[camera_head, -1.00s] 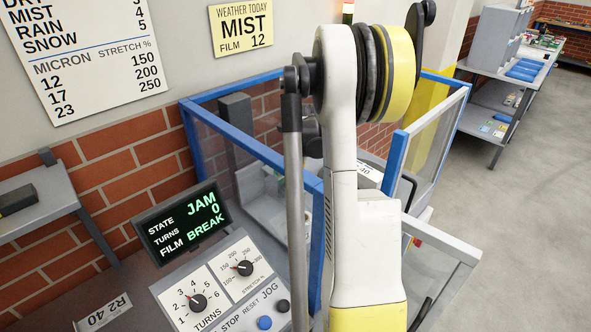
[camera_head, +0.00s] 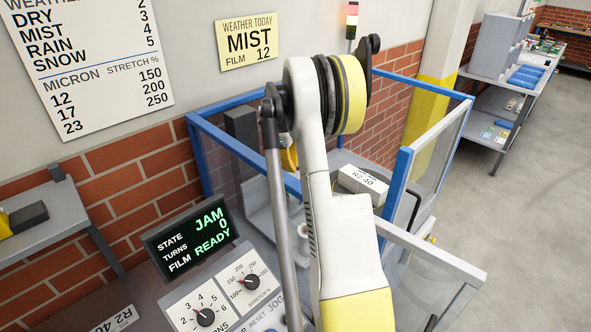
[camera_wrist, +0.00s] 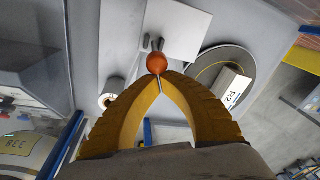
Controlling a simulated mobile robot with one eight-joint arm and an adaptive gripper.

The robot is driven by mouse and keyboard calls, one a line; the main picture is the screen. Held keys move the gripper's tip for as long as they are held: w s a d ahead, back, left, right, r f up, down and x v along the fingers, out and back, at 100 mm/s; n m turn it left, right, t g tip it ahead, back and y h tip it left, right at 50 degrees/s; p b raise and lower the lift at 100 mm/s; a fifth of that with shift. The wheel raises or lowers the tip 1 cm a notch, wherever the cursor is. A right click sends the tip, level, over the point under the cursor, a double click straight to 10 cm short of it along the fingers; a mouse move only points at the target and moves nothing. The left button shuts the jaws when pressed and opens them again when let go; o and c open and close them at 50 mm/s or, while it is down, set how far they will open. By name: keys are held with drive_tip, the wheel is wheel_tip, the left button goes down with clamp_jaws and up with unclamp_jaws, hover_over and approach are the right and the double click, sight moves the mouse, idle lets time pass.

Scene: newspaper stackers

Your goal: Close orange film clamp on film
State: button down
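The orange film clamp shows as a round orange knob (camera_wrist: 157,62) on a grey metal stem, over a light grey plate (camera_wrist: 185,25) in the wrist view. My gripper (camera_wrist: 160,82) has its two yellow fingers brought together at the tips, right beside the knob. The knob lies just beyond the fingertips and seems to touch them; no part of it shows between the fingers. In the head view my arm hides the clamp and the gripper. The display (camera_head: 187,241) reads STATE JAM, TURNS 0, FILM READY.
A white bundle marked R2-40 (camera_wrist: 236,84) lies on a round grey turntable (camera_wrist: 205,82). A small white roll (camera_wrist: 107,101) stands left of the clamp. Blue-framed clear guards (camera_head: 447,140) surround the machine. A control panel with dials (camera_head: 250,281) is in front.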

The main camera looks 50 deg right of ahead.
drive_tip(key=shift+w+r, duration=0.15)
drive_tip(key=shift+w, duration=0.3)
idle(0.4)
drive_tip(key=s+d, duration=0.2)
drive_tip(key=s, duration=0.2)
drive_tip(key=w+a+r+p, duration=0.1)
drive_tip(key=w+r+p, duration=0.1)
drive_tip(key=r, duration=0.7)
drive_tip(key=shift+w+a+r, duration=0.25)
drive_tip(key=shift+w+a, duration=0.05)
drive_tip(key=shift+w, duration=0.6)
